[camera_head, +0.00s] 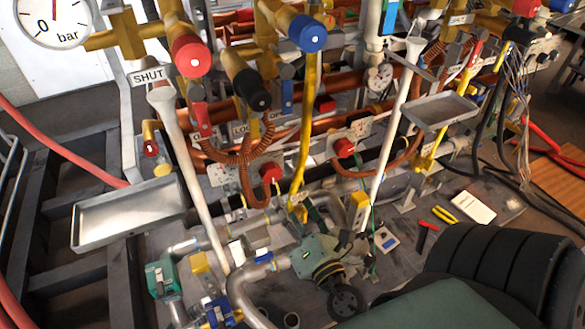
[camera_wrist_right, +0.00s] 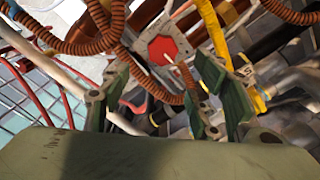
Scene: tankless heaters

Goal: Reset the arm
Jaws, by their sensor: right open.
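My right gripper (camera_head: 318,222) is in the lower middle of the head view, in front of the pipes and cables. Its green fingers stand apart, and I see nothing held between them. In the right wrist view, the gripper (camera_wrist_right: 162,88) shows spread green fingers on both sides. A red knob on a pale plate (camera_wrist_right: 162,48) shows beyond them, also seen in the head view as a red knob (camera_head: 270,172). Touching cannot be judged. My left gripper does not show.
A metal tray (camera_head: 130,213) is at the left, and another tray (camera_head: 440,110) is at the upper right. A yellow hose (camera_head: 304,130) and coiled orange-brown cables (camera_head: 235,157) hang close to the gripper. Pliers (camera_head: 445,214) lie on the surface at right.

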